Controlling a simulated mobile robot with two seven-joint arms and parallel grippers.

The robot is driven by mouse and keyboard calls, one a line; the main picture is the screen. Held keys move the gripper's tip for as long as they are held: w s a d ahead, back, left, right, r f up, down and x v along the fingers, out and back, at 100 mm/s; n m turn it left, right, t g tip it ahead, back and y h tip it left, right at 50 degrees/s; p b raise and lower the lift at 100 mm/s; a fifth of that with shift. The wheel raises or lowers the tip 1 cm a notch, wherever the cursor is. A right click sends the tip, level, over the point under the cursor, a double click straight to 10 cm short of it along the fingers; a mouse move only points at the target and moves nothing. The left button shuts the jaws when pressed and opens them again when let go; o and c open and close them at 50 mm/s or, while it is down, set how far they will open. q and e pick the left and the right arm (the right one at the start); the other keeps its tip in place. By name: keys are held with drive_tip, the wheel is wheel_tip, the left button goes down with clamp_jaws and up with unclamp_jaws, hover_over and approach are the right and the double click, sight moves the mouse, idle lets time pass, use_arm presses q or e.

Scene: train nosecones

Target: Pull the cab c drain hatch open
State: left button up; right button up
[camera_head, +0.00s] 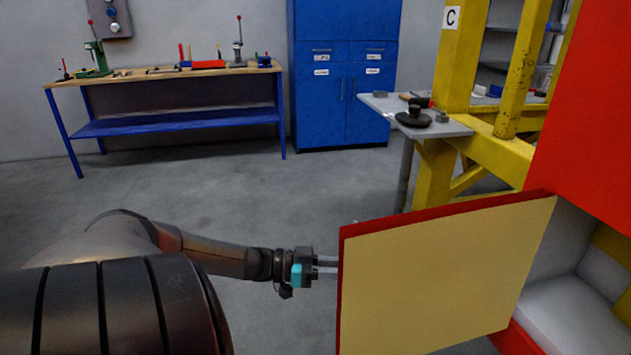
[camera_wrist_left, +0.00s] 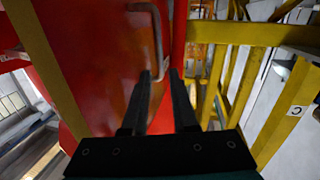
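The drain hatch (camera_head: 445,275) is swung wide open, its cream inner face toward the head camera and its red edge on the left. The compartment (camera_head: 580,265) behind it shows at the right. In the left wrist view the hatch's red outer face (camera_wrist_left: 95,60) carries a bar handle (camera_wrist_left: 158,40). My left gripper (camera_head: 328,267) is at the hatch's free edge on its outer side, its tips partly hidden. In the wrist view its fingers (camera_wrist_left: 160,75) are apart, with the handle's lower end showing between the tips; contact cannot be told. My right gripper is out of view.
A yellow frame (camera_head: 445,85) with a "C" sign (camera_head: 451,17) stands behind the hatch. A small grey table (camera_head: 450,128) holds dark parts. A workbench (camera_head: 170,77) and a blue cabinet (camera_head: 345,100) line the back wall. The floor (camera_head: 240,190) between is clear.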

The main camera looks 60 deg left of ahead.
use_arm(q)
drive_tip(key=p+v, duration=0.1)
drive_tip(key=v, duration=0.6)
drive_tip(key=shift+s, duration=0.25)
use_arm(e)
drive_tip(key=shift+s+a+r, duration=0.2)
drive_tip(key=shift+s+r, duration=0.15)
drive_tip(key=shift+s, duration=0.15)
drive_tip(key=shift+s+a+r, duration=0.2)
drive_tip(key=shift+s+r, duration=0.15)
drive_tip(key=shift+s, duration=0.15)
use_arm(q)
drive_tip(key=shift+a, duration=0.1)
